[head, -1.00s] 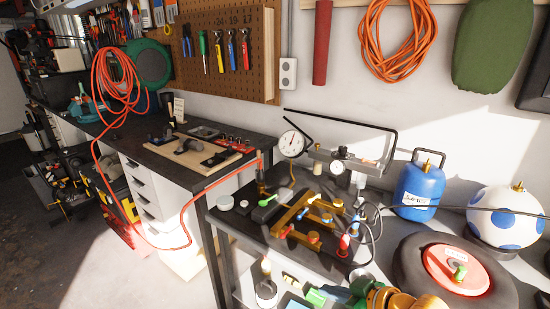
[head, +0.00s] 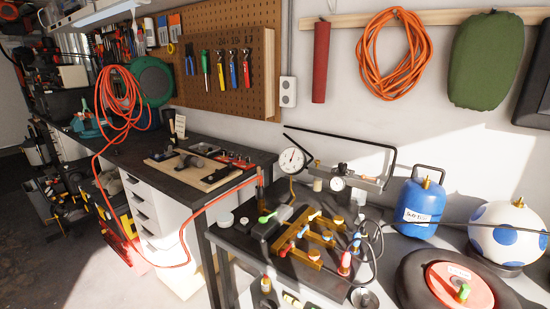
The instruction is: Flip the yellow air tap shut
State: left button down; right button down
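A brass manifold (head: 300,252) with several small coloured tap levers lies on the dark top of the bench at the centre right. A green lever (head: 267,217) is at its left end, and a red lever (head: 286,248) is at its front. Small gold-yellow knobs (head: 327,236) sit along the brass bars. The levers are too small for me to tell which is the yellow air tap or how it is turned. Neither of my grippers is in view.
A pressure gauge (head: 292,160) and a smaller gauge (head: 338,184) stand behind the manifold. Black hoses (head: 378,240) loop at its right. A blue gas bottle (head: 420,205), a white-and-blue ball-shaped tank (head: 507,235) and a wheel with a red hub (head: 460,288) are further right.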

aim_at(315, 215)
jog(key=i+j, duration=0.15)
jog(key=i, duration=0.2)
jog(key=i+j, duration=0.15)
jog(key=i, duration=0.25)
jog(key=i+j, duration=0.15)
jog(key=i, duration=0.2)
jog(key=j+u, duration=0.05)
